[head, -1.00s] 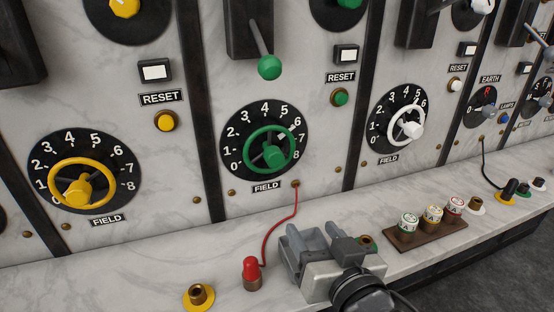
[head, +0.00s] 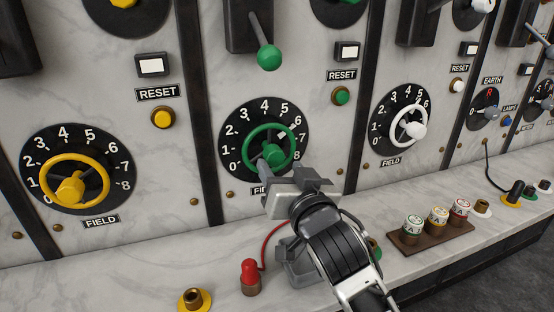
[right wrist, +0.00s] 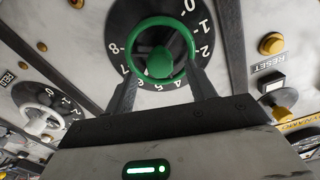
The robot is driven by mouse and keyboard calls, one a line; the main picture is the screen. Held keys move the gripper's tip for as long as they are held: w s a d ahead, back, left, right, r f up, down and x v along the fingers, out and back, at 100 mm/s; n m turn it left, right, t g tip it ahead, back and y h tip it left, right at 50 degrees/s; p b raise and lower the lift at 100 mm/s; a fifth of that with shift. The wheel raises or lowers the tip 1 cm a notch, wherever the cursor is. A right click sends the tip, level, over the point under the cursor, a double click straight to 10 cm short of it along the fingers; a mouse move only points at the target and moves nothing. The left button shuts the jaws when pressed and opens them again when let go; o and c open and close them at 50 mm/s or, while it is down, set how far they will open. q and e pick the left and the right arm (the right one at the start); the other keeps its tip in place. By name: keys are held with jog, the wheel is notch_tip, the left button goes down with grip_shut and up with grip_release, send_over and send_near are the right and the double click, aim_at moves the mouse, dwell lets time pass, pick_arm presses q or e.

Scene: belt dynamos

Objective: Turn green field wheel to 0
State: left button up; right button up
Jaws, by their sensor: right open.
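The green field wheel (head: 275,154) sits on a black dial marked 0 to 8 on the middle marble panel. It also fills the top middle of the right wrist view (right wrist: 160,64). My right gripper (head: 287,166) is in front of the wheel's lower part. Its jaws are open, and in the right wrist view its fingers (right wrist: 163,86) stand to either side of the wheel's near part. I cannot tell whether they touch the rim. My left gripper is not in view.
A yellow field wheel (head: 70,187) is left and a white one (head: 412,129) right. A red plug (head: 250,278) with a red cable stands on the marble ledge below. A green lever knob (head: 269,57) hangs above. A wooden block (head: 408,240) holds several capped pegs.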

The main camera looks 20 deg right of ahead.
aim_at(276, 160)
jog(key=w, duration=0.3)
jog(key=shift+w, duration=0.25)
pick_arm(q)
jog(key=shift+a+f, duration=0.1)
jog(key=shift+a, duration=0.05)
pick_arm(e)
jog(key=c, duration=1)
pick_arm(q)
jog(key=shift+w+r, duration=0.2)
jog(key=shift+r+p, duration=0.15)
jog(key=shift+p, duration=0.15)
pick_arm(e)
jog(key=shift+o, duration=0.2)
